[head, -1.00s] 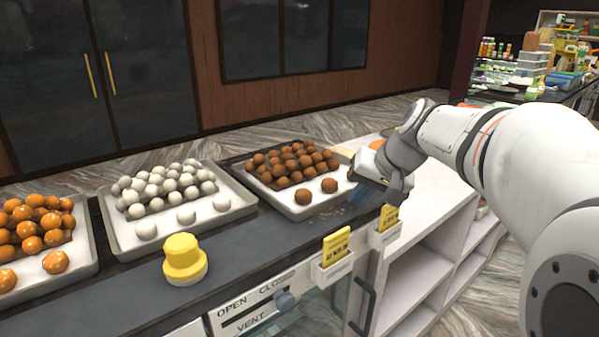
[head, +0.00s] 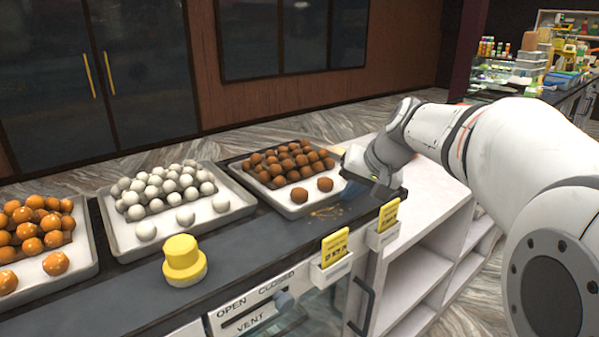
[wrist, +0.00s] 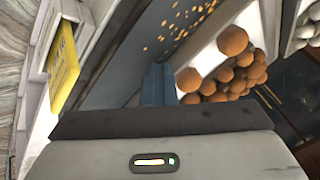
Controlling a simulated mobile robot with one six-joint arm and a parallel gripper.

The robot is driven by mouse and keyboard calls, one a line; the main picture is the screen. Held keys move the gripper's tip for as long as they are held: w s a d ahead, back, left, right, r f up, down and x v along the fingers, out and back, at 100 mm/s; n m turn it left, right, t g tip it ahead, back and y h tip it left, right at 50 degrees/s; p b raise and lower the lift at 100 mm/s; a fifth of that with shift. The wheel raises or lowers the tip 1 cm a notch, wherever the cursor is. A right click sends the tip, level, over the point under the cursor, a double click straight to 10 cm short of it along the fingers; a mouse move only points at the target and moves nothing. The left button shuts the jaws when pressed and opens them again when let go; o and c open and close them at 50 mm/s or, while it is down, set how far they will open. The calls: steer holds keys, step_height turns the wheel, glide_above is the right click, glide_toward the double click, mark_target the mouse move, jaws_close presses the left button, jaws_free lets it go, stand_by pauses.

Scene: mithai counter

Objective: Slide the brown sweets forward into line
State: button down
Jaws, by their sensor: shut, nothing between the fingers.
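Brown round sweets (head: 285,160) are heaped at the back of a white-lined grey tray (head: 291,210). Two larger ones stand apart at the front: a left one (head: 299,195) and a right one (head: 325,184). My gripper (head: 350,191) is at the tray's right front corner, beside the right front sweet. In the wrist view its blue fingers (wrist: 158,84) are shut and empty, close to one front sweet (wrist: 189,80), with the other front sweet (wrist: 232,40) farther off. I cannot tell whether the fingers touch the nearer sweet.
Orange crumbs (head: 325,212) lie on the dark counter before the tray. A tray of white sweets (head: 118,250) and one of orange sweets (head: 60,294) stand left. A yellow knob-like object (head: 184,258) and yellow card holders (head: 335,247) are along the front edge.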

mark_target(328, 179)
steer(key=shift+w+a+p, duration=0.3)
steer(key=shift+w+a, duration=0.4)
steer(key=shift+w, duration=0.25)
steer(key=shift+w+a+p, duration=0.3)
steer(key=shift+w+a, duration=0.35)
steer(key=shift+w, duration=0.3)
steer(key=shift+w+a+p, duration=0.3)
steer(key=shift+w+a, duration=0.4)
steer(key=shift+w, duration=0.25)
steer(key=shift+s+d+r+b, duration=0.15)
steer(key=shift+s+d, duration=0.15)
steer(key=shift+s, duration=0.15)
steer(key=shift+s+d+r+b, duration=0.1)
steer(key=shift+s+d+b, duration=0.05)
steer(key=shift+s+d, duration=0.2)
step_height(328, 179, up, 10)
steer(key=p, duration=0.7)
steer(key=shift+f, duration=0.1)
